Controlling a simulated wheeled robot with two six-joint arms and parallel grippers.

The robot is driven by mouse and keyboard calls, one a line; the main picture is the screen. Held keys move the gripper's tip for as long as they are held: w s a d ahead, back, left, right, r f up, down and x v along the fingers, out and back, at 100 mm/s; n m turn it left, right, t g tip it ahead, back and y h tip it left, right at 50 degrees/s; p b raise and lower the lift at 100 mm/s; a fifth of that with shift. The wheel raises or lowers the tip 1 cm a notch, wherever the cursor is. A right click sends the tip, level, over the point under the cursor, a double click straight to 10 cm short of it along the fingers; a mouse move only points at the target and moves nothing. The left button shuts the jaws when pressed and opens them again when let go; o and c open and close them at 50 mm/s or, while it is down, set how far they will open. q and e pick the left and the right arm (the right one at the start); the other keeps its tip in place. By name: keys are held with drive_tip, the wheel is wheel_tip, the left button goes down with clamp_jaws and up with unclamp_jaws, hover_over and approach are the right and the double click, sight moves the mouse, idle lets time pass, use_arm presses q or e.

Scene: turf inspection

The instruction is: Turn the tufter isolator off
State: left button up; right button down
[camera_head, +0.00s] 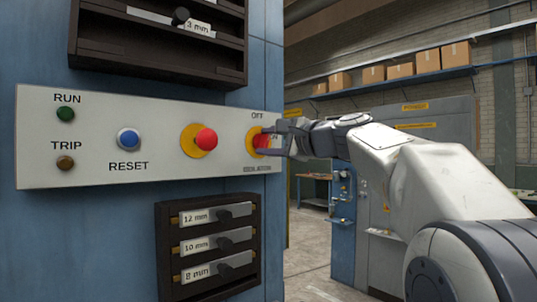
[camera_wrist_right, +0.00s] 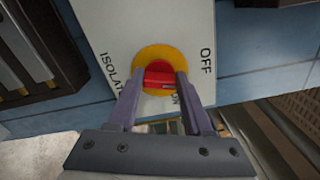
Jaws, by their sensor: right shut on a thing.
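The isolator is a red rotary handle on a yellow disc (camera_head: 250,140) at the right end of the pale control panel (camera_head: 100,170). OFF is printed above it and ON to its right, partly hidden by my gripper. My right gripper (camera_head: 265,142) is shut on the red handle. In the right wrist view the red handle (camera_wrist_right: 159,77) sits between the two fingers (camera_wrist_right: 157,86), with the yellow disc (camera_wrist_right: 150,55) behind. The OFF and ON marks both show there. Which mark the handle points at is hard to tell. My left gripper is not in view.
A red button (camera_head: 206,138) on a yellow disc is left of the isolator. A blue RESET button (camera_head: 129,139) and green RUN (camera_head: 66,114) and amber TRIP (camera_head: 65,163) lamps are farther left. A dark rack (camera_head: 167,250) of labelled gauges is mounted below the panel.

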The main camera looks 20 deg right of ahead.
drive_tip(key=shift+f+n+b, duration=0.15)
drive_tip(key=shift+n+b, duration=0.95)
drive_tip(key=shift+n, duration=0.7)
drive_tip(key=shift+c, duration=1.6)
unclamp_jaws()
drive_tip(key=b+v, duration=0.3)
drive_tip(key=v, duration=0.7)
drive_tip(key=shift+s, duration=0.2)
